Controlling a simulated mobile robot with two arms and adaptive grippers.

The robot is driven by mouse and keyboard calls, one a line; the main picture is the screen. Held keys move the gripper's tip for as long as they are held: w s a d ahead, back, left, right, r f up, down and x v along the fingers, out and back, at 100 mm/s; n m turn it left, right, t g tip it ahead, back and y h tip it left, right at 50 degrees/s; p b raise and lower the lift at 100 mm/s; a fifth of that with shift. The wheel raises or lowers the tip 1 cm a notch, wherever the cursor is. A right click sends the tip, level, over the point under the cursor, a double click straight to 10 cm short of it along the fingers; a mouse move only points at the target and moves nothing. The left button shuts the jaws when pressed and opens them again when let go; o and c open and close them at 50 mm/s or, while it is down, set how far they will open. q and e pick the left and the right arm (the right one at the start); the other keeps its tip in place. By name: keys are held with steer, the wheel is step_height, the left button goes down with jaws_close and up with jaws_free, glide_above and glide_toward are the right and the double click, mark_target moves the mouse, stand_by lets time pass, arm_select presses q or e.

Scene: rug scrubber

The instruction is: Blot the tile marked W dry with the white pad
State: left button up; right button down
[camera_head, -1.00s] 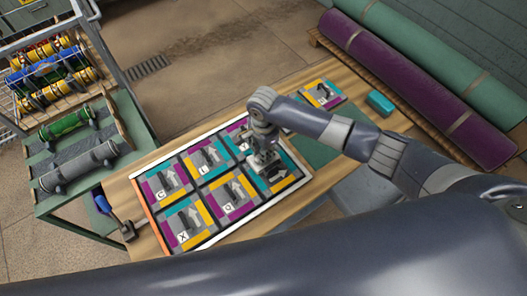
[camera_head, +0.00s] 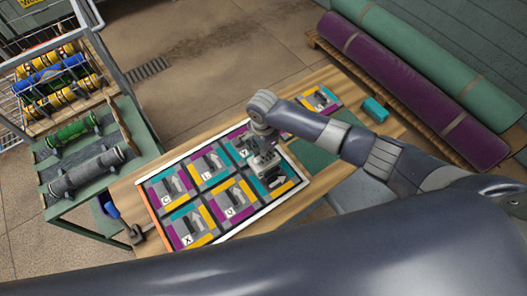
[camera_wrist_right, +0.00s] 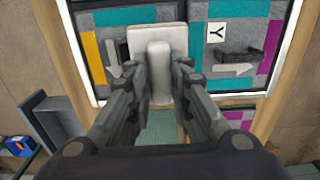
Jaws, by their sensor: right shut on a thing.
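The white pad (camera_wrist_right: 158,40) has a raised pale handle (camera_wrist_right: 158,75), and my right gripper (camera_wrist_right: 160,88) is shut on that handle. In the head view my right gripper (camera_head: 264,163) is over the right part of the tile board (camera_head: 197,207). In the wrist view the pad covers part of a grey tile with teal and yellow edging (camera_wrist_right: 110,45), beside the tile marked Y (camera_wrist_right: 240,50). The covered tile's letter is hidden, and no W is readable. I cannot tell whether the pad touches the tile. My left gripper is not in view.
The tiles marked C (camera_head: 165,190) and X (camera_head: 190,228) are on the board's left side. A separate tile (camera_head: 320,100) and a teal block (camera_head: 375,110) lie at the table's far end. A green cart (camera_head: 85,150) stands left; rolled rugs (camera_head: 430,90) lie right.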

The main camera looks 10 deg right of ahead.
steer(key=shift+w, duration=0.2)
step_height(320, 180, up, 2)
steer(key=shift+s+r+p, duration=0.1)
steer(key=shift+r+p, duration=0.05)
steer(key=shift+p, duration=0.75)
steer(key=shift+r, duration=1.85)
